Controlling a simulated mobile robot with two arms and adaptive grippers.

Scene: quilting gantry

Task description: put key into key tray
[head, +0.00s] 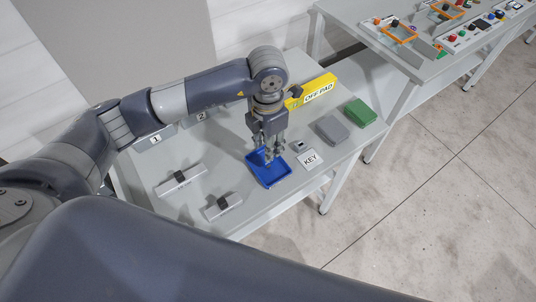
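The blue tray (284,180) lies on the grey table, a shallow open tray beside a white label reading KEY (310,160). My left gripper (271,158) points down over the far part of the tray, its fingertips low and close to the tray. The fingers overlap in this view, so I cannot tell whether they are open or shut, or whether they hold anything. I cannot make out a key clearly. A small dark piece (301,147) sits at the top of the KEY label. My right gripper is out of view.
A yellow OFF-PAD block (320,91), a grey block (332,130) and a green block (361,113) stand to the right. Two grey bars with dark knobs (181,181) (222,206) lie left of the tray. A second table (420,70) with coloured controls stands behind right.

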